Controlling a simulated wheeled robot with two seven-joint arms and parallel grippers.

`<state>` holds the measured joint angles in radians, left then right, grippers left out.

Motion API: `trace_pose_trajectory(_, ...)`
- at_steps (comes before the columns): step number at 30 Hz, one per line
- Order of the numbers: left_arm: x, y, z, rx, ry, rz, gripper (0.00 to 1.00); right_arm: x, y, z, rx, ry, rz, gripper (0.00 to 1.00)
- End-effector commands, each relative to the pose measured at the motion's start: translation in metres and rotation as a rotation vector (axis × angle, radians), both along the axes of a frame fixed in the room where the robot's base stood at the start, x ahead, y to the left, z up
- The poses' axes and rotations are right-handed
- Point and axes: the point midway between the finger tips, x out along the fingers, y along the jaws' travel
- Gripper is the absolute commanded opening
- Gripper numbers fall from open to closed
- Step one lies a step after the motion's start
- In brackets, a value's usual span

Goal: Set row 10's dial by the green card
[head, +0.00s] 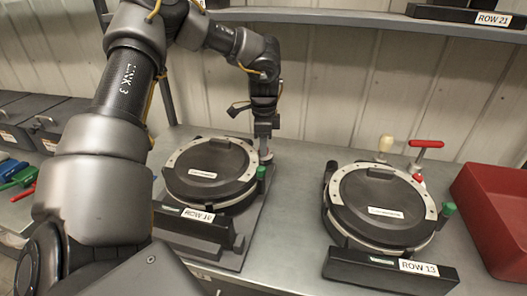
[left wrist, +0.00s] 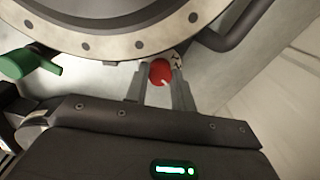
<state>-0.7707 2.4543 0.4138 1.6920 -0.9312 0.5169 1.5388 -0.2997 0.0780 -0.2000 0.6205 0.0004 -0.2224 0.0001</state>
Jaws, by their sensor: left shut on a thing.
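The row 10 meter (head: 212,172) is a round dark unit with a pale ring, behind its "ROW 10" label (head: 198,215). My left gripper (head: 264,146) points down at its far right edge. In the left wrist view, my left gripper (left wrist: 161,84) is shut on a small red dial knob (left wrist: 160,70) with a white pointer mark. A pale marked plate (left wrist: 177,61) shows beside the knob, partly hidden by a finger; its marks are too small to read. I cannot make out a green card for certain. My right gripper is not in view.
The row 13 meter (head: 382,205) stands to the right, with a red T-handle (head: 426,144) behind it. A red bin (head: 497,215) is at the right edge. Green knobs stick out from both meters. A shelf (head: 350,17) runs above the bench.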

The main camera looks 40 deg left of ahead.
Motion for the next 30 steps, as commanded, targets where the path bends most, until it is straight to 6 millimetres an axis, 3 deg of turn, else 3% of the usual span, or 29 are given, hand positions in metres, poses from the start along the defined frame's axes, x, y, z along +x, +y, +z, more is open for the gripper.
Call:
trace_pose_trajectory(1,0.001,-0.001,-0.003,-0.001,-0.002,-0.029,0.02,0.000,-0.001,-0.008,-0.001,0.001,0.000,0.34)
trace_pose_trajectory(11,0.000,-0.001,0.000,-0.003,0.000,-0.058,0.02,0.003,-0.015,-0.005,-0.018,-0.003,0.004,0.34)
trace_pose_trajectory(12,0.000,-0.001,0.000,-0.003,0.000,-0.057,0.29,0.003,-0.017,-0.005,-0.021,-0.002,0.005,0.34)
trace_pose_trajectory(16,0.000,-0.001,0.000,-0.002,0.001,-0.056,0.46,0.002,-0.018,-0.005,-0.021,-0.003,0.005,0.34)
trace_pose_trajectory(25,0.000,0.000,0.001,-0.001,0.000,-0.056,0.47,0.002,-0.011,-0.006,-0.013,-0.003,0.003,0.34)
trace_pose_trajectory(30,0.001,0.000,0.020,0.001,-0.004,-0.056,0.47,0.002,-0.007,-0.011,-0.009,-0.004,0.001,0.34)
